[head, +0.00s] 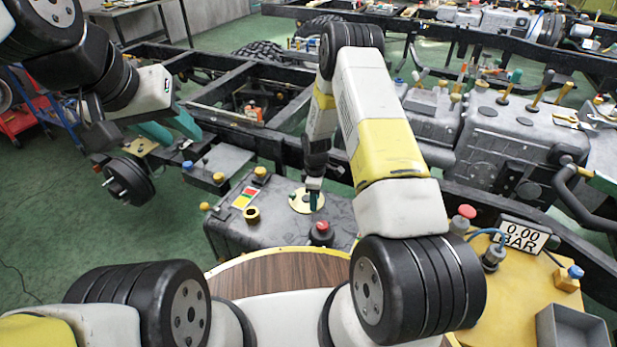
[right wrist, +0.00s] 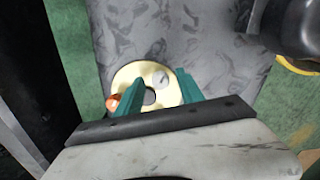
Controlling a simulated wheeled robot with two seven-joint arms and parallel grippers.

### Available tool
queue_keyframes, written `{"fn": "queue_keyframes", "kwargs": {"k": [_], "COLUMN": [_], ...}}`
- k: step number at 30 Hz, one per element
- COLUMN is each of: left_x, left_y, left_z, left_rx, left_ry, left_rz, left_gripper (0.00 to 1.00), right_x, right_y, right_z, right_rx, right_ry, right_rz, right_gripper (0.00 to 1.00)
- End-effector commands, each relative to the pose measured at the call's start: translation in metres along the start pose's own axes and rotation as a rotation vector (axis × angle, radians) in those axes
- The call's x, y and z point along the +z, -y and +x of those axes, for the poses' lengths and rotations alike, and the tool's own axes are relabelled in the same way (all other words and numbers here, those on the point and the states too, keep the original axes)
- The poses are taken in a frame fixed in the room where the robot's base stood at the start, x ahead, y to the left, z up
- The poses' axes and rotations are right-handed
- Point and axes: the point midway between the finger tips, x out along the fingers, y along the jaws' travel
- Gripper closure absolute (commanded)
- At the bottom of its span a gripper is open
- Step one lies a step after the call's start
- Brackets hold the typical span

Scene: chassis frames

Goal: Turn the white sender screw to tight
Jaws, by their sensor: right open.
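The pale cream sender disc (right wrist: 147,70) lies on the grey tank's top, with a dark hole at its centre. The white sender screw (right wrist: 160,78) sits on it, and an orange screw (right wrist: 113,102) is at its left edge. The disc also shows in the head view (head: 301,206); its screws are too small to tell there. My right gripper (right wrist: 157,80) is open and points down over the disc. Its teal fingers lie on either side of the white screw; I cannot tell their height above it. My left gripper (head: 172,130) is open and empty at the left.
A gauge reading 0.00 BAR (head: 523,235) stands on a yellow table at the right, by a grey tray (head: 570,330).

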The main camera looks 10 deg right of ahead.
Motion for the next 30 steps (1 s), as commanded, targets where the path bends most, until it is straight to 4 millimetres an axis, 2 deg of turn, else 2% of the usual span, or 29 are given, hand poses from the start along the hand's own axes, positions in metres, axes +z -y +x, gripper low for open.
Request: {"fn": "queue_keyframes", "kwargs": {"k": [3, 4, 10, 11, 22, 30], "left_x": [0.0, 0.0, 0.0, 0.0, 0.0, 0.0], "left_y": [0.0, 0.0, 0.0, 0.0, 0.0, 0.0], "left_z": [0.0, 0.0, 0.0, 0.0, 0.0, 0.0], "left_rx": [0.0, 0.0, 0.0, 0.0, 0.0, 0.0], "left_ry": [0.0, 0.0, 0.0, 0.0, 0.0, 0.0], "left_rz": [0.0, 0.0, 0.0, 0.0, 0.0, 0.0], "left_gripper": [0.64, 0.64, 0.64, 0.64, 0.64, 0.64], "right_x": [0.0, -0.0001, -0.0001, -0.0002, -0.0003, -0.001], "right_y": [-0.0001, -0.0001, -0.0001, -0.0001, -0.0002, 0.0002], "right_z": [-0.0002, -0.0002, -0.0004, -0.0004, -0.0006, -0.0008], "right_rx": [0.0, 0.0, 0.0, 0.0, 0.001, 0.001], "right_ry": [0.0, 0.0, 0.0, 0.0, 0.0, -0.001], "right_rz": [0.0, 0.0, 0.001, 0.001, 0.039, 0.2], "right_gripper": [0.55, 0.59, 0.98, 1.0, 1.0, 1.0]}}
